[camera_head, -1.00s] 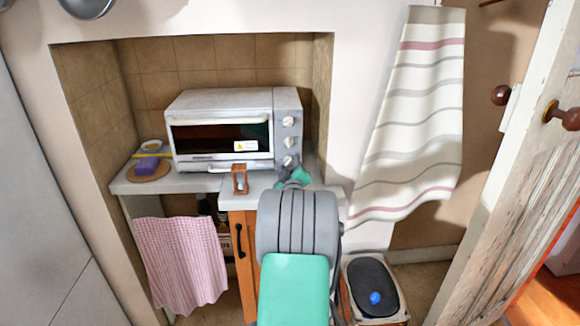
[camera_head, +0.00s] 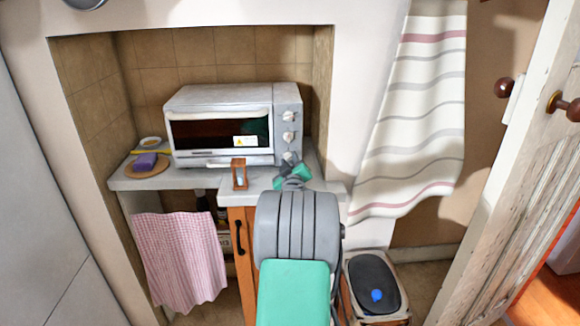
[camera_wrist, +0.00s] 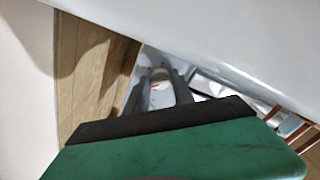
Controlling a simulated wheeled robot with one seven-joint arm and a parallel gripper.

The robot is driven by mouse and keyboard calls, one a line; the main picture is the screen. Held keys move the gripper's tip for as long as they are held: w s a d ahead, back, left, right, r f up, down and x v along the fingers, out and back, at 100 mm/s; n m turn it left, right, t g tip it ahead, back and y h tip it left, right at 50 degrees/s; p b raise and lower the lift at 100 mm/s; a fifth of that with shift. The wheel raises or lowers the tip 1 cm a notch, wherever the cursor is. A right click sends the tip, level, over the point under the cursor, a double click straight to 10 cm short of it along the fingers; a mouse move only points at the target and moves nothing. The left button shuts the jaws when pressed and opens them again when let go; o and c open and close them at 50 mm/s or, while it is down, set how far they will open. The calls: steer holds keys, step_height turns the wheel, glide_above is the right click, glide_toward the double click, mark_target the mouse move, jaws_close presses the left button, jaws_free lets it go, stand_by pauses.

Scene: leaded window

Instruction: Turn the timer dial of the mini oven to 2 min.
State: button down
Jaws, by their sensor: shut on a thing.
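The mini oven (camera_head: 220,126) is a white box with a dark glass door, standing on the counter in the tiled niche. Three round dials run down its right-hand panel: a top dial (camera_head: 289,116), a middle dial (camera_head: 289,136) and a lowest dial (camera_head: 290,156). My gripper (camera_head: 291,163) is at the lowest dial and partly covers it. In the wrist view my gripper's two grey fingers (camera_wrist: 160,80) are shut on either side of this pale dial (camera_wrist: 158,84), which has a reddish mark. The dial markings are too small to read.
A wooden sand timer (camera_head: 239,174) stands on the counter just left of my gripper. A purple sponge (camera_head: 145,162) lies on a round board at the left. A striped towel (camera_head: 412,120) hangs on the right, near an open door (camera_head: 520,170).

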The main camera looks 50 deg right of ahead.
steer(key=c, duration=1.1)
jaws_free()
steer(key=v, duration=0.7)
steer(key=shift+s+a+b, duration=0.25)
steer(key=shift+b, duration=0.05)
